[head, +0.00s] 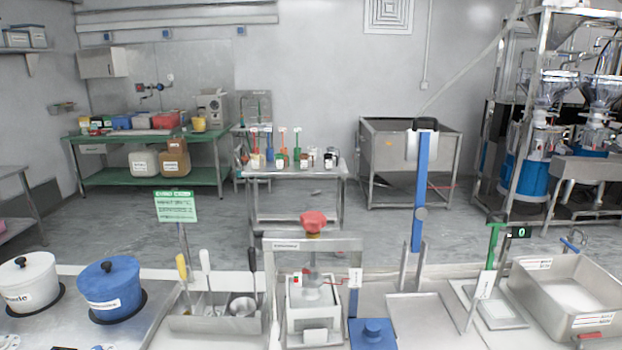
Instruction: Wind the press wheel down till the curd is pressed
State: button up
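The press stands at the front middle of the counter, in a grey metal frame (345,245). Its red wheel (313,220) sits on top of a vertical screw. Below the frame's crossbar a pale pressing part (312,290) sits at the top of a white box (301,324). The curd cannot be made out inside the box. My gripper is not in view.
Left of the press are a tray of utensils (205,324), a blue pot (110,292) and a white pot (28,284). Right are a blue-lidded container (372,330), a tall blue lever (421,190), a scale (490,305) and a steel basin (600,290).

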aim_at(311, 220)
jog(key=j, duration=1.5)
